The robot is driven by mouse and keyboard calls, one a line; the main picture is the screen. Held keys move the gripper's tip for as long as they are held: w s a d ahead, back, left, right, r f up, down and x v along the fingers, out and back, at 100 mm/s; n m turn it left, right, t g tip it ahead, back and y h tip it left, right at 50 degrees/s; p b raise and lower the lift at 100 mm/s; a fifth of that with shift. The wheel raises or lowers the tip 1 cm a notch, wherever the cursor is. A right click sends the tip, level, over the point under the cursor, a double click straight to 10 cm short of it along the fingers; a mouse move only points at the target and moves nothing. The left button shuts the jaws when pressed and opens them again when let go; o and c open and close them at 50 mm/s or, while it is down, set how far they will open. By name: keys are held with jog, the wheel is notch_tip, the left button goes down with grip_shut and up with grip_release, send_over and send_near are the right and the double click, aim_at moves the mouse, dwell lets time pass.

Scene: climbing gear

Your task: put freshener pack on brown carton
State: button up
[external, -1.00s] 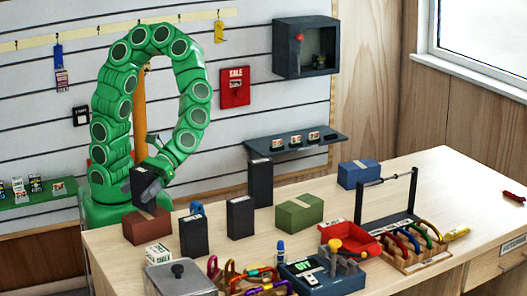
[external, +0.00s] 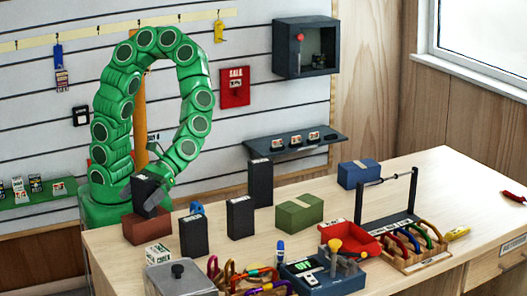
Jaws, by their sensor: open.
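The freshener pack appears to be the dark upright box (external: 145,192), with a pale label on its top edge. It stands on top of the brown carton (external: 146,229), a reddish-brown box at the table's left side, and looks upright. My gripper (external: 161,191) is open right beside the pack, at its right side. One grey finger overlaps the pack's edge in the picture, and I cannot tell whether it touches. The pack hides part of the carton's top.
Similar dark boxes stand nearby: one in front (external: 194,236), one to the right (external: 240,217) and one farther back (external: 261,183). A small white and green box (external: 158,254) and a lidded grey container (external: 180,279) are in front. A green box (external: 300,213) lies to the right.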

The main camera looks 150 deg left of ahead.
jog(key=shift+r, duration=0.1)
jog(key=shift+a+r, duration=0.1)
jog(key=v, duration=1.1)
jog(key=shift+s+a+r, duration=0.15)
jog(key=shift+s+a, duration=0.05)
jog(key=shift+a, duration=0.1)
